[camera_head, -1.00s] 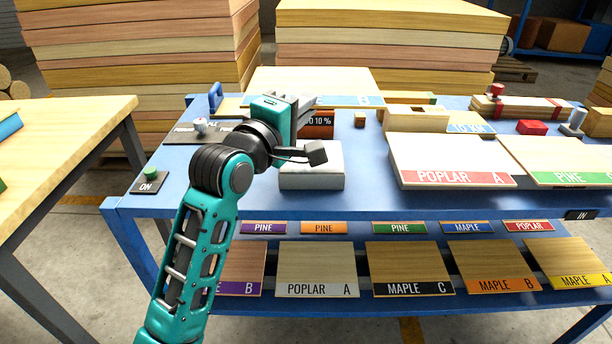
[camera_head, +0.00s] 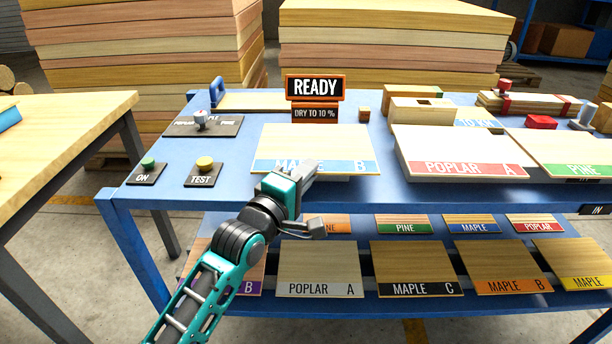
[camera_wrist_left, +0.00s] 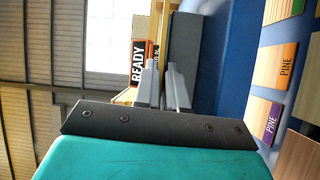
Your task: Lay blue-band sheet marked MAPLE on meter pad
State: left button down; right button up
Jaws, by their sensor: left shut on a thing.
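The blue-band sheet (camera_head: 315,143), marked MAPLE with a B at the right, is pale wood and lies about level over the front middle of the blue table. My left gripper (camera_head: 304,172) is shut on its front edge and covers part of the word. In the left wrist view the fingers (camera_wrist_left: 164,88) pinch it edge-on. I cannot tell whether sheet and pad touch. My right gripper is out of view.
Behind the sheet, the meter display (camera_head: 314,88) reads READY and DRY TO 10 %. The ON button (camera_head: 148,165) and TEST button (camera_head: 204,167) are at the left. The POPLAR A sheet (camera_head: 455,145) lies close on the right. A lower shelf (camera_head: 368,290) holds more labelled sheets.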

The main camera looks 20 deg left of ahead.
pick_arm(q)
jog(key=c, duration=1.6)
grip_release()
jog(key=shift+f, duration=0.1)
jog(key=o, duration=0.3)
jog(key=shift+o, duration=0.5)
